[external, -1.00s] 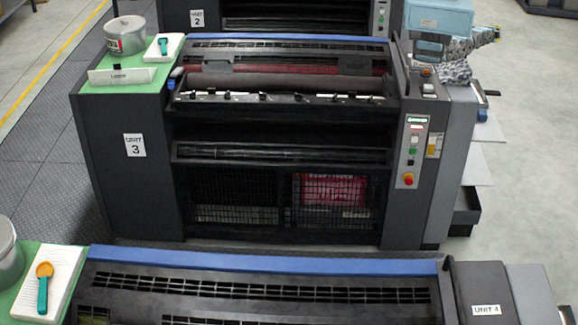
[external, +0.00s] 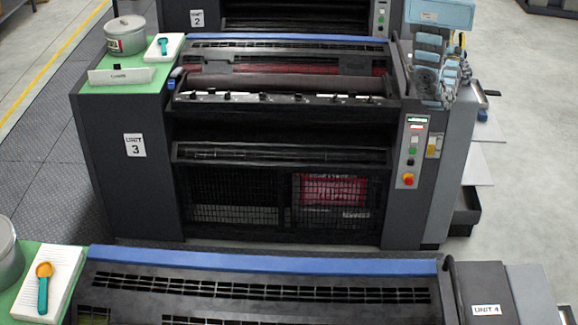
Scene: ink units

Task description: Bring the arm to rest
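My arm, with pale blue covers, stands at the top right of the external view, behind the right end of the press unit marked Unit 3 (external: 133,145). Its grey and blue links are folded close together and hang downward. My gripper (external: 436,97) seems to be the dark grey part at the lower end, beside the unit's right side housing. Its fingers are too small and too overlapped with the links to tell open from shut. I see nothing clearly held in it.
The control panel (external: 412,152) with a red button is just below my arm. A metal tin (external: 125,36) and a teal scoop (external: 164,46) on a pad sit on the green top at left. Unit 4 (external: 486,309) is in front. Open floor (external: 535,130) lies at right.

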